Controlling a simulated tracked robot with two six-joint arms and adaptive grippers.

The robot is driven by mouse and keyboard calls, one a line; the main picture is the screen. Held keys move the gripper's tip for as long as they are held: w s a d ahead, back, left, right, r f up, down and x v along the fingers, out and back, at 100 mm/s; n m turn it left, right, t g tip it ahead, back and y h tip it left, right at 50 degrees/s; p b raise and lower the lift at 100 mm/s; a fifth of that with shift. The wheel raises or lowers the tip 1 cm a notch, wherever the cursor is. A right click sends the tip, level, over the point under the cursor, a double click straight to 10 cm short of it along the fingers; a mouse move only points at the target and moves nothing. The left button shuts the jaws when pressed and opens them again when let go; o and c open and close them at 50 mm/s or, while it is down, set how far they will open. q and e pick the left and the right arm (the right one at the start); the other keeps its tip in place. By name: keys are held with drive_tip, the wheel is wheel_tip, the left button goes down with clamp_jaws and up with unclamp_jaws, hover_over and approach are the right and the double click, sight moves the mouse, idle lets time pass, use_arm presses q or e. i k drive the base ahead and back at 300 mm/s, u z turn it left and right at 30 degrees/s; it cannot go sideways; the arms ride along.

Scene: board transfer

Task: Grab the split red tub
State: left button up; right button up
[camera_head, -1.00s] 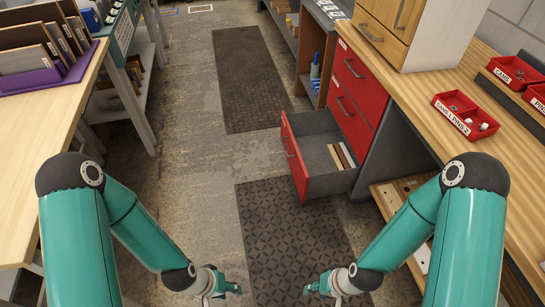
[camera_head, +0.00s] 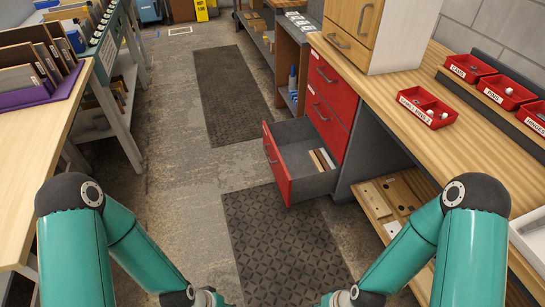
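The split red tub (camera_head: 428,107) sits on the wooden worktop (camera_head: 484,151) at the right. It is a low red box with two compartments, a white label on its front and small parts inside. My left gripper (camera_head: 222,303) and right gripper (camera_head: 324,303) are low at the bottom edge, mostly cut off, far from the tub. Their fingers are out of the picture, so I cannot see whether they are open or shut.
An open red-fronted drawer (camera_head: 277,165) juts out below the worktop, with small boards inside. Several other red bins (camera_head: 508,91) stand on a raised ledge behind the tub. A tan cabinet (camera_head: 383,36) stands at the worktop's far end. A dark mat (camera_head: 285,240) lies on clear floor.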

sight(404, 97)
drive_tip(key=z, duration=0.05)
drive_tip(key=i, duration=0.9)
drive_tip(key=u, duration=0.2)
drive_tip(key=k, duration=0.95)
drive_tip(key=i, duration=1)
drive_tip(key=z, duration=1.45)
